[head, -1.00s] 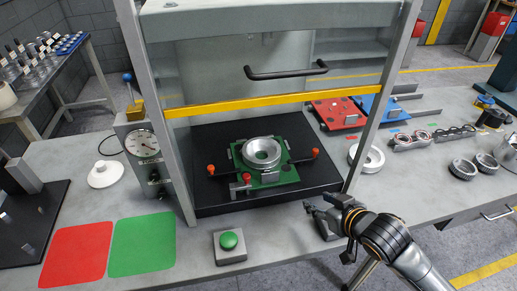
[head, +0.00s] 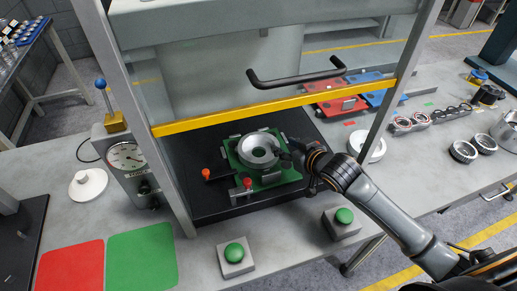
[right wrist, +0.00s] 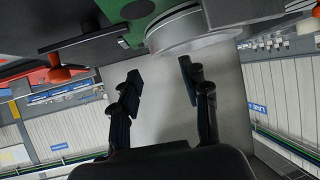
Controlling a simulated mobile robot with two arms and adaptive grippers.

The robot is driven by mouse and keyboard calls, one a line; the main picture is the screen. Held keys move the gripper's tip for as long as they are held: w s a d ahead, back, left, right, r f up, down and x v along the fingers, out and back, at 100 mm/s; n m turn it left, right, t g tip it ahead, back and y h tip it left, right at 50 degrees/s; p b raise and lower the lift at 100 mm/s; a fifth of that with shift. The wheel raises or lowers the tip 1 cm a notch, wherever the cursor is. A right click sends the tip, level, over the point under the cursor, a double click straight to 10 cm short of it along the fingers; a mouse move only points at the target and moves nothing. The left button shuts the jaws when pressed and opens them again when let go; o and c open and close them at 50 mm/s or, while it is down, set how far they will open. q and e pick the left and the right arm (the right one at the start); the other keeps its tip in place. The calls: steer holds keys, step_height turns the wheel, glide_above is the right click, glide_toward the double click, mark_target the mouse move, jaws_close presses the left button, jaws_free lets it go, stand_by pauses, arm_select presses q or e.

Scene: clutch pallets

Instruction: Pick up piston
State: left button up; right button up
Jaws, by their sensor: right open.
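The piston, a silver round part with a hollow centre (head: 258,150), sits on a green fixture plate (head: 233,160) inside the press frame. It also shows in the right wrist view (right wrist: 190,32), at the top, close beyond the fingers. My right gripper (head: 288,152) is at the right edge of the piston, partly hidden by its own wrist. In the right wrist view its two fingers (right wrist: 160,78) are spread apart with nothing between them. I cannot tell whether a finger touches the piston. My left gripper is not in view.
A yellow-edged guard with a black handle (head: 297,77) is above the fixture. Red-knobbed clamps (head: 246,184) stand on the plate. Green buttons (head: 234,253) are in front. A dial gauge (head: 127,157) is at left. Rings and bearings (head: 463,151) lie at right.

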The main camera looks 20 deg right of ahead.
mark_target(273, 140)
steer(key=shift+w+a+f, duration=0.15)
steer(key=shift+w, duration=0.2)
steer(key=shift+w+f, duration=0.1)
steer(key=shift+w, duration=0.1)
steer(key=shift+w+a+f+p, duration=0.1)
steer(key=shift+w+f+p, duration=0.15)
steer(key=shift+w+p, duration=0.3)
steer(key=x, duration=0.3)
steer(key=shift+w+f, duration=0.1)
steer(key=shift+w, duration=0.05)
steer(key=shift+w+f+p, duration=0.1)
steer(key=shift+w+p, duration=0.05)
steer(key=shift+p, duration=0.15)
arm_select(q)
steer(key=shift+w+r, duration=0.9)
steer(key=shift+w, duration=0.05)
arm_select(e)
jaws_close()
